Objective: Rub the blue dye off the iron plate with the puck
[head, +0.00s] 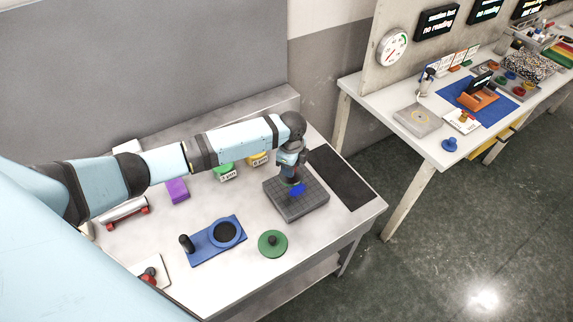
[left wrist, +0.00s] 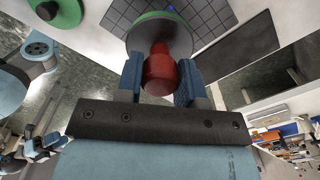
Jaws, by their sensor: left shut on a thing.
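The iron plate (head: 314,207) is a dark grey block with a grid of grooves near the right end of the bench; it also shows in the left wrist view (left wrist: 205,15). A patch of blue dye (head: 298,190) lies on it, partly hidden by my gripper. My left gripper (head: 291,178) points down over the plate's back left part. In the left wrist view my left gripper (left wrist: 160,75) is shut on the red knob of a puck (left wrist: 155,27) with a grey top and green edge. I cannot tell whether the puck touches the plate.
A green disc with a dark knob (head: 272,243) lies in front of the plate. A blue fixture (head: 208,246) with a round dark pad is left of it. A black mat (head: 342,176) lies right of the plate. Labelled green (head: 223,168) and yellow (head: 257,158) pieces stand behind.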

